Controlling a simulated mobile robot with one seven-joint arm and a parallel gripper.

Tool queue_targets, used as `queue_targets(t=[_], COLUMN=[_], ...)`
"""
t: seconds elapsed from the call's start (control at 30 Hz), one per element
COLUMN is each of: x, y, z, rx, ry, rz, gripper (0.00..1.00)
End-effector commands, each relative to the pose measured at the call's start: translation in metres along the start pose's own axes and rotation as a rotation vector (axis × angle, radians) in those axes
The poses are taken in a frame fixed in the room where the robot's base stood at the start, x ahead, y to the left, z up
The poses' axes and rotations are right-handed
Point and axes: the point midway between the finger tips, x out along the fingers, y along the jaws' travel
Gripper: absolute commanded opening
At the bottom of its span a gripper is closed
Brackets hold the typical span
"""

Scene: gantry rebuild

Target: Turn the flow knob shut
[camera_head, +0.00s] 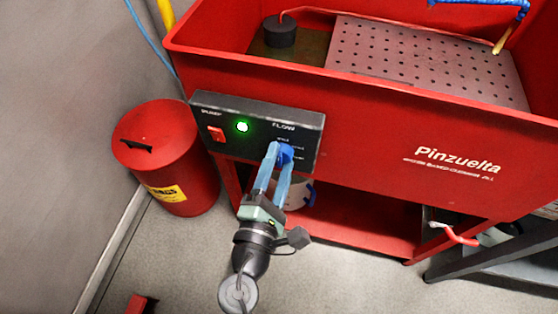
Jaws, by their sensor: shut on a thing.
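The flow knob (286,153) is blue and sits at the right part of a black control panel (243,111) on the front of a red parts washer. My gripper (279,154) reaches up to it from below, with its light blue fingers shut on the knob. The fingers hide part of the knob and some of the small position marks under the "FLOW" label. I cannot tell the knob's exact setting. On the same panel, a green light (242,126) is lit and a red pump switch (216,134) sits to its left.
The red washer basin (440,110) has a perforated shelf (430,62) and a black cylinder (279,31) inside. A red waste can (165,155) stands at the left by the grey wall. A dark metal frame (500,245) is at the lower right. The floor in front is mostly clear.

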Motion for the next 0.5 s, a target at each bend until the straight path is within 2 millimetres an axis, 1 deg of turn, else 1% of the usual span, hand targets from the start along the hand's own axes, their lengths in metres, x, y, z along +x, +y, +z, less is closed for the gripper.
queue_targets(t=[0.03,0.17,0.5], x=[0.0001,0.0001,-0.0020], y=[0.0006,0.0005,-0.0001], z=[0.0002,0.0002,-0.0003], rx=[-0.001,0.000,0.000], ry=[0.000,0.000,0.001], rz=[0.001,0.001,0.000], gripper=[0.59,0.82,0.83])
